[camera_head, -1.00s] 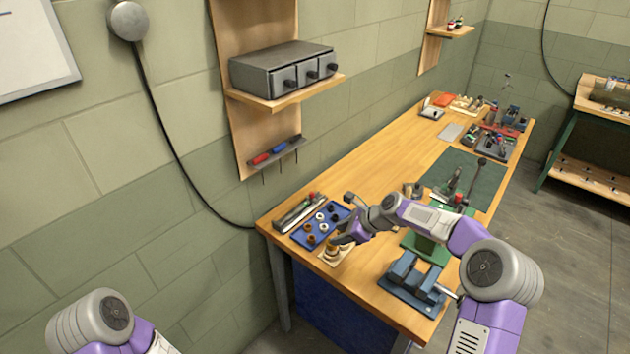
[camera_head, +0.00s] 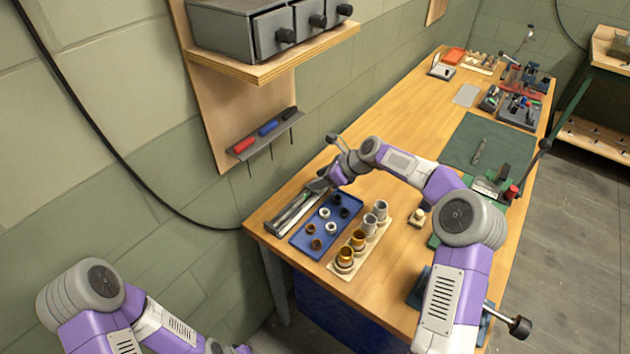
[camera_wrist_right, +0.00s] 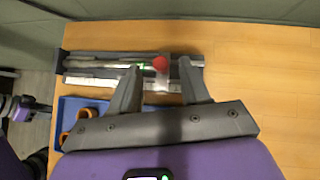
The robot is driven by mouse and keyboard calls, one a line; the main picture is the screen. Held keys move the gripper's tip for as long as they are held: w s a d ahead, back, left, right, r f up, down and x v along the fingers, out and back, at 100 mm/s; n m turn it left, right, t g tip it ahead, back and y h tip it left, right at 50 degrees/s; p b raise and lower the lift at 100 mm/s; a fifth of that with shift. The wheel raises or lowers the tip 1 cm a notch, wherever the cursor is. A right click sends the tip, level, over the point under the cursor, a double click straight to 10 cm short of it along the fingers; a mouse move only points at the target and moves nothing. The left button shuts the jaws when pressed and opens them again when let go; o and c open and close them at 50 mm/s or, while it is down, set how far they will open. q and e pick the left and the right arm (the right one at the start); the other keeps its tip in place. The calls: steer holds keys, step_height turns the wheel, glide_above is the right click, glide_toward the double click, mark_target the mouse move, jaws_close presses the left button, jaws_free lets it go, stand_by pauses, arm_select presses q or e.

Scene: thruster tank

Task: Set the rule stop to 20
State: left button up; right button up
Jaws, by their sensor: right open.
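The rule fixture (camera_head: 292,216), a long grey metal rail, lies at the near left corner of the bench; in the right wrist view its rail (camera_wrist_right: 100,66) runs across the top. A stop with a red knob (camera_wrist_right: 160,63) sits toward the rail's right end there. My right gripper (camera_head: 322,184) is at the far end of the rule. In the wrist view the right gripper (camera_wrist_right: 158,68) is open, its fingertips on either side of the red knob, and nothing is clamped. The scale numbers are too small to read. My left arm is low at the left, its gripper out of view.
A blue tray (camera_head: 310,253) with several rings lies beside the rule. A wooden block (camera_head: 345,278) with several cylinders stands to its right. A wall shelf with a grey drawer box (camera_head: 225,35) and a small pen rack (camera_head: 290,125) hang behind.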

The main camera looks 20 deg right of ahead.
steer(key=shift+x, duration=1.25)
steer(key=shift+r, duration=0.1)
jaws_close()
